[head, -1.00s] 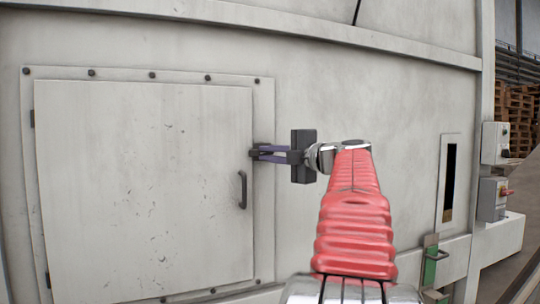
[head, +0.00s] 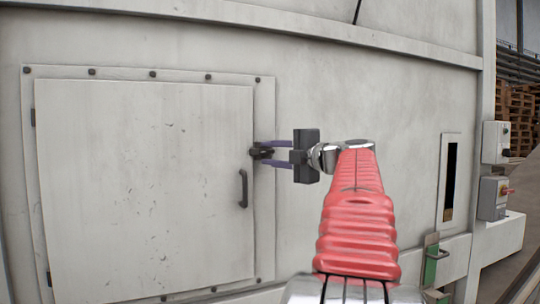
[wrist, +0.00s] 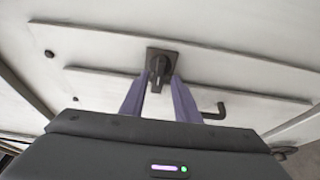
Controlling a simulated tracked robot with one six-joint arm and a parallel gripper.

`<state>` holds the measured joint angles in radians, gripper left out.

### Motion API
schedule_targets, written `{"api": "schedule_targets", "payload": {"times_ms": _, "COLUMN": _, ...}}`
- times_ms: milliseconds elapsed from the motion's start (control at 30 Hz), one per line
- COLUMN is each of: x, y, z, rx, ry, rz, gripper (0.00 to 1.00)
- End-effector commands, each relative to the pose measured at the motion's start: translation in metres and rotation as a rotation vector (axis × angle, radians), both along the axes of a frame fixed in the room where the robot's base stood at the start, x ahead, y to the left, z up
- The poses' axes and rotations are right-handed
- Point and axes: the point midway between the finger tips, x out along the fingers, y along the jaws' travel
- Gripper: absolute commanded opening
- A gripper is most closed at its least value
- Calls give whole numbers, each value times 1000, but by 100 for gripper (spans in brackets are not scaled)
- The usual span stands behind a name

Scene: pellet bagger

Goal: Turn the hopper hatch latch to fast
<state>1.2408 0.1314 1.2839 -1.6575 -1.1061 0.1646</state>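The hopper hatch (head: 145,180) is a large pale door, closed flat against its frame in the head view. The dark latch (head: 262,151) sits at its right edge, above the handle. In the wrist view the latch (wrist: 160,64) is a black knob on a square plate, its grip running up and down the picture. My gripper (head: 265,152) is open at the latch, coming from the right. Its purple fingers (wrist: 158,88) stand on either side of the knob, with gaps visible. The gripper body hides the lower part of the wrist view.
A black door handle (head: 243,188) sticks out just below the latch. To the right are a dark slot (head: 449,183), a green-marked part (head: 431,262) and two control boxes (head: 494,143).

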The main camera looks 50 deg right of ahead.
Motion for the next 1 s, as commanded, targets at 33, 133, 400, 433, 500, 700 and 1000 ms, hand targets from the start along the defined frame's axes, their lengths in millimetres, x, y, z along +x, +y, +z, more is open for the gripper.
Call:
{"api": "schedule_targets", "payload": {"times_ms": 33, "x": -5, "y": 0, "z": 1, "rx": 0, "ry": -1, "rz": -2, "gripper": 29}}
{"api": "schedule_targets", "payload": {"times_ms": 133, "x": -19, "y": 2, "z": 1, "rx": -1, "ry": -1, "rz": -4, "gripper": 29}}
{"api": "schedule_targets", "payload": {"times_ms": 400, "x": -63, "y": 8, "z": 0, "rx": -1, "ry": 1, "rz": -5, "gripper": 29}}
{"api": "schedule_targets", "payload": {"times_ms": 433, "x": -67, "y": 8, "z": 0, "rx": 0, "ry": 1, "rz": -4, "gripper": 29}}
{"api": "schedule_targets", "payload": {"times_ms": 500, "x": -78, "y": 10, "z": 0, "rx": 0, "ry": 0, "rz": -5, "gripper": 29}}
{"api": "schedule_targets", "payload": {"times_ms": 700, "x": -108, "y": 14, "z": 0, "rx": 1, "ry": 1, "rz": -4, "gripper": 29}}
{"api": "schedule_targets", "payload": {"times_ms": 1000, "x": -130, "y": 18, "z": -1, "rx": -1, "ry": 2, "rz": -1, "gripper": 29}}
